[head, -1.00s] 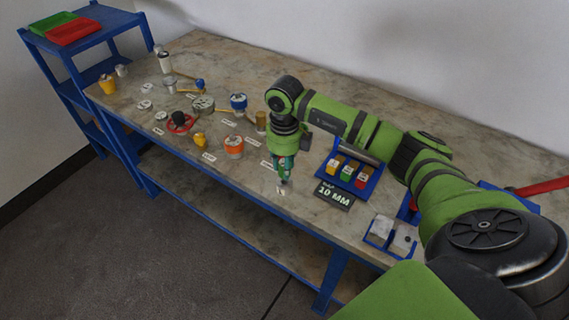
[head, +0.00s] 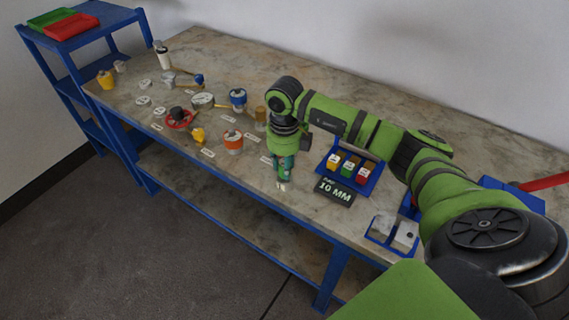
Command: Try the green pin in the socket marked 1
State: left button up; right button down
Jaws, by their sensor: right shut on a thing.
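My right gripper (head: 282,179) points down over the front of the stone-topped table. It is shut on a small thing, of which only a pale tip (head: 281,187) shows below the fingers. I cannot make out its colour or shape well. A green labelled block (head: 348,168) stands between a yellow one and a red one in a blue tray to the right of the gripper. I cannot tell whether the held thing is the green pin. Small white labels (head: 208,152) lie on the table, too small to read, so I cannot tell the socket marked 1. My left gripper is not in view.
Several vessels and caps stand on the left half, among them an orange-banded jar (head: 233,144) and a blue-banded jar (head: 238,99). A dark "10 MM" sign (head: 336,192) stands right of the gripper. A blue tray with grey blocks (head: 405,236) lies near the front edge.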

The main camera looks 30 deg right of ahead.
jog(key=shift+f+b, duration=0.35)
jog(key=shift+f, duration=0.15)
jog(key=shift+r, duration=0.1)
dwell(1.1)
jog(key=shift+r+p, duration=1.55)
jog(key=shift+r, duration=0.55)
jog(key=shift+r, duration=0.15)
jog(key=shift+r+p, duration=2.05)
jog(key=shift+r, duration=0.85)
